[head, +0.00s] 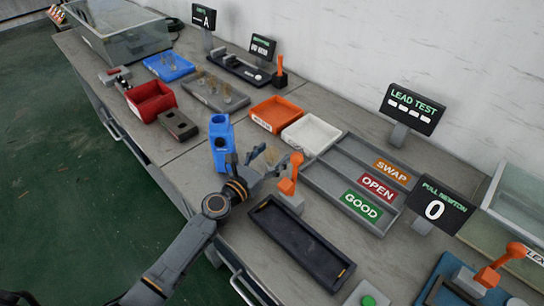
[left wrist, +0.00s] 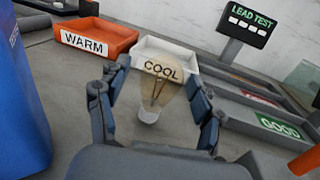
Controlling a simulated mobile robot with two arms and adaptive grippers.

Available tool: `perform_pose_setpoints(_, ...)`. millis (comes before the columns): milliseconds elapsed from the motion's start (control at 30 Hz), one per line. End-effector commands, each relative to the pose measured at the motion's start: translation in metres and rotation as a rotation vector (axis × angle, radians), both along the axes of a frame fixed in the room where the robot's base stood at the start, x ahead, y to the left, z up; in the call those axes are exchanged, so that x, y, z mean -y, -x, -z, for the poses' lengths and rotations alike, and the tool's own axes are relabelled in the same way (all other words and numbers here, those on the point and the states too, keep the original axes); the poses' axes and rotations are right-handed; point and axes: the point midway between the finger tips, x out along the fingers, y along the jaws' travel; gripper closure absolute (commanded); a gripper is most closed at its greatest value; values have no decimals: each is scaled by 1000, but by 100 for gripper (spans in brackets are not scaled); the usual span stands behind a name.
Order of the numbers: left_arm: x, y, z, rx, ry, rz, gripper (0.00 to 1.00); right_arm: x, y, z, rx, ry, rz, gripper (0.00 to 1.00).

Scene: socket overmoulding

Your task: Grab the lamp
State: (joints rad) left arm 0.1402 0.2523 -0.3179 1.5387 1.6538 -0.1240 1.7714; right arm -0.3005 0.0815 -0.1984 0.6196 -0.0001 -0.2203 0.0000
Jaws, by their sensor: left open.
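My right gripper is not in view.
A blue holder (head: 221,140) stands left of the gripper, and an orange-handled lever (head: 291,175) stands close on its right. Behind are the orange WARM tray (head: 262,121) and white COOL tray (head: 318,126). A black tray (head: 300,245) lies in front, and the sorting rack (head: 330,188) is to the right.

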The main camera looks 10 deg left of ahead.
Motion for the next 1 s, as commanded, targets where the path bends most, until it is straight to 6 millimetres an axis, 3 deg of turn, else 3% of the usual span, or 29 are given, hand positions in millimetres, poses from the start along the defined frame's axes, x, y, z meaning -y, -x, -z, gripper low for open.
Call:
perform_pose_setpoints(200,1,-1,0,0,0,0,33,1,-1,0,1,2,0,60)
perform_pose_setpoints(467,1,-1,0,0,0,0,84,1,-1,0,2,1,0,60)
perform_pose_setpoints(833,0,-1,-2,0,0,0,86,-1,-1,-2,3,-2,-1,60)
perform_pose_setpoints(1000,0,-1,-13,1,-2,0,86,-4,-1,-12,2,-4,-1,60)
